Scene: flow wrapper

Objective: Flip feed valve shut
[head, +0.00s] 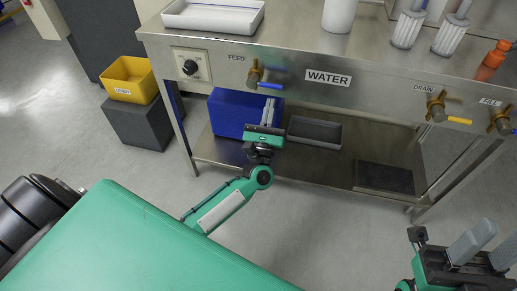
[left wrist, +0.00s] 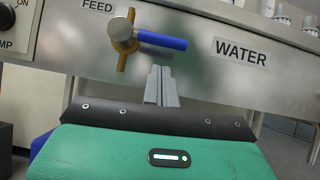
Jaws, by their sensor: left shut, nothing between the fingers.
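The feed valve (head: 254,75) is a brass fitting with a blue lever (head: 269,86) on the steel front panel, under the FEED label. In the left wrist view the feed valve (left wrist: 123,35) shows close up, and its blue lever (left wrist: 162,41) lies roughly level, pointing right. My left gripper (head: 270,104) is shut and empty, with its fingertips just below the lever. The left wrist view shows the closed fingertips (left wrist: 161,70) under the lever; I cannot tell whether they touch it. My right gripper (head: 485,246) is open and empty at the lower right, away from the bench.
A pump knob (head: 190,67) is left of the feed valve. A blue crate (head: 226,113) and grey tray (head: 315,131) sit on the lower shelf. A yellow bin (head: 130,80) stands left.

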